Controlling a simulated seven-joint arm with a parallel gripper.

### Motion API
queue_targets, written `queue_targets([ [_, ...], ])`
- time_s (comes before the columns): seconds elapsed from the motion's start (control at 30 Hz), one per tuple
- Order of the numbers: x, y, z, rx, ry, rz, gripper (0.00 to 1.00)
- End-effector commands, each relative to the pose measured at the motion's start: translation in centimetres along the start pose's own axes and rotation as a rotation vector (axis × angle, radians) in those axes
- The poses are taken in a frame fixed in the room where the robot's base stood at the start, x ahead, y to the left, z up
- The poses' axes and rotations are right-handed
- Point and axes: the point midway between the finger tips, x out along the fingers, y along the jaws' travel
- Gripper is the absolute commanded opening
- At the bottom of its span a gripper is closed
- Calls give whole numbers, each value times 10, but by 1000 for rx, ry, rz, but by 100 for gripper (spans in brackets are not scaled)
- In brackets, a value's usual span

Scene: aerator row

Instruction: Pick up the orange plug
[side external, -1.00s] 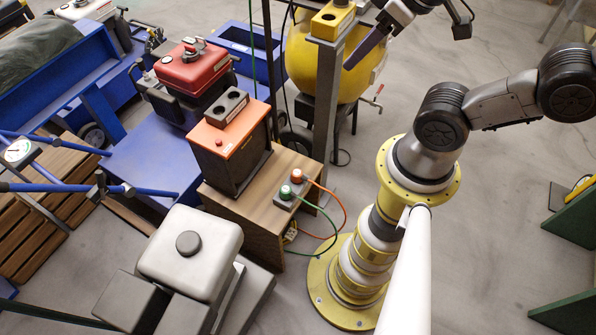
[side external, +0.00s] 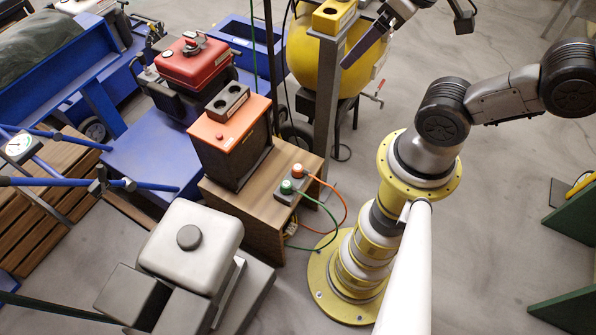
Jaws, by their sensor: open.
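The orange plug (side external: 298,170) stands upright in a small grey socket block (side external: 285,197) on the wooden box. An orange cable runs from it to the right and down. A green plug (side external: 286,187) with a green cable stands close beside it, to the lower left in the picture. My gripper (side external: 404,45) is at the top edge, up and to the right of the plug and well apart from it. Its fingers are spread and nothing shows between them. The upper part of the gripper is cut off by the frame.
The wooden box (side external: 245,205) also carries an orange-topped battery (side external: 230,150). A grey post (side external: 328,110) and a yellow tank (side external: 315,60) stand behind the plugs. A silver tank (side external: 190,260) is at the front left.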

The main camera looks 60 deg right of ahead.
Motion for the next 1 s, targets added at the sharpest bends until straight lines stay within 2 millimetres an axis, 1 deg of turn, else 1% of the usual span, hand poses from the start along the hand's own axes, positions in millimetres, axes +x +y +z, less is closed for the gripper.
queue_targets([
  [0.1,0,0,-6,109,27,-2,88],
  [0.17,-3,0,-18,211,72,-10,88],
  [0.23,-9,-1,-40,358,142,-30,88],
  [0.27,-10,-2,-51,427,165,-42,88],
  [0.3,-8,-2,-66,521,183,-55,88],
  [0.37,-1,-1,-89,666,200,-74,88],
  [0.4,7,0,-105,763,204,-84,88],
  [0.47,23,2,-128,908,204,-97,88],
  [0.5,37,4,-143,1008,199,-102,88],
  [0.57,62,8,-162,1149,187,-105,88],
  [0.6,79,11,-173,1237,178,-104,88],
  [0.67,107,15,-186,1360,162,-99,88],
  [0.7,128,19,-192,1437,150,-91,88],
  [0.73,143,22,-195,1493,141,-84,88],
  [0.77,159,25,-197,1547,132,-77,88],
  [0.8,181,29,-199,1616,119,-63,88],
  [0.87,215,35,-198,1714,98,-40,88],
  [0.9,238,39,-194,1776,84,-21,88],
  [0.97,272,46,-186,1862,63,12,88],
  [1.0,295,50,-177,1915,47,37,88],
])
